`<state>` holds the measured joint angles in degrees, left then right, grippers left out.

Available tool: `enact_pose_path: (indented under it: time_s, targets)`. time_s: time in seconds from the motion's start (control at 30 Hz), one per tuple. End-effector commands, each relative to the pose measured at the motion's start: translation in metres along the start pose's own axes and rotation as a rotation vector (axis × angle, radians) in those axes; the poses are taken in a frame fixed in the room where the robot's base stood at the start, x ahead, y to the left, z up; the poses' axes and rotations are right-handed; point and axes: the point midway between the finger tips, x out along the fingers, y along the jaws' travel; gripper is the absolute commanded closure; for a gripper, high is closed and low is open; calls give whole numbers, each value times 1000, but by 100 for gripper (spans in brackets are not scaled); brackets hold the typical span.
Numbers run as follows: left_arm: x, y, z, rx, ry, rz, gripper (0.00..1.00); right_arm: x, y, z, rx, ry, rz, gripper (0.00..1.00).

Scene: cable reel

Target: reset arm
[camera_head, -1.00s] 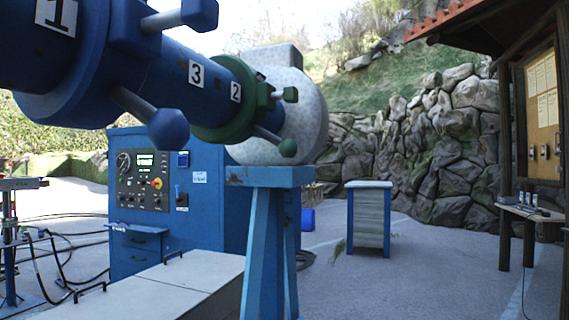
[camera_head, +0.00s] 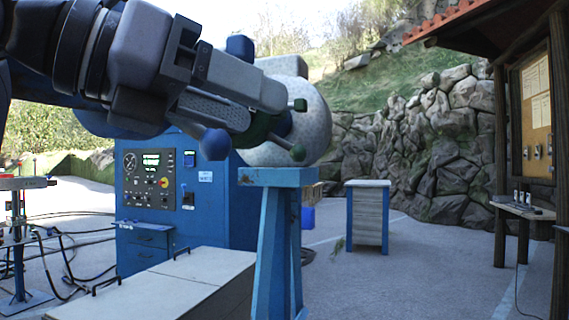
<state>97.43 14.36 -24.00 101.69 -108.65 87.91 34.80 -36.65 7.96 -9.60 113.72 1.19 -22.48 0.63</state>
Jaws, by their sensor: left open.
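My left gripper (camera_head: 262,108) comes in from the upper left, in front of the reel machine. Its jaws are open and point right and slightly down, with no object visible in them. Behind it, the reel shaft and green collar are largely hidden. A lower blue knob (camera_head: 215,144), an upper blue knob (camera_head: 239,46) and a green knob (camera_head: 297,152) show around the gripper. The pale speckled drum (camera_head: 312,130) is behind to the right. I cannot tell whether the gripper touches the shaft. My right gripper is not in view.
A blue control cabinet (camera_head: 207,215) stands below, with a blue support stand (camera_head: 278,235) and a low grey box (camera_head: 160,290) in front. Cables (camera_head: 62,262) lie at left.

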Motion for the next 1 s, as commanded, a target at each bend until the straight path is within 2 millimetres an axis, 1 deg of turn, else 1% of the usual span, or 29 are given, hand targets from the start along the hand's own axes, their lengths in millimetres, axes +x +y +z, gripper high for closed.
enact_pose_path:
  time_s: [0.03,0.1,0.2,0.37,0.47,0.57,0.67,0.77,0.87,0.97,1.0]
  targets:
    - [13,3,-13,-44,22,-82,43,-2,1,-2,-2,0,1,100]
    - [26,3,-28,-103,36,-195,43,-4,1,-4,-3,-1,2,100]
    - [40,4,-48,-204,38,-351,43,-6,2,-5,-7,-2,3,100]
    - [53,9,-74,-404,0,-575,43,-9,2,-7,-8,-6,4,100]
    - [56,17,-88,-551,-47,-694,43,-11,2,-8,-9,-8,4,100]
    - [58,30,-101,-712,-109,-791,43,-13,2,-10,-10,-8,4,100]
    - [58,47,-115,-886,-185,-867,43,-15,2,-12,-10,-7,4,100]
    - [58,70,-132,-1071,-275,-917,43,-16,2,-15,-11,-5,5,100]
    - [59,97,-154,-1265,-372,-937,43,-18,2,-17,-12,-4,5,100]
    - [59,125,-183,-1464,-477,-926,43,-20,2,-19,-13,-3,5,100]
    - [59,137,-197,-1544,-520,-914,43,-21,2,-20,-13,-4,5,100]
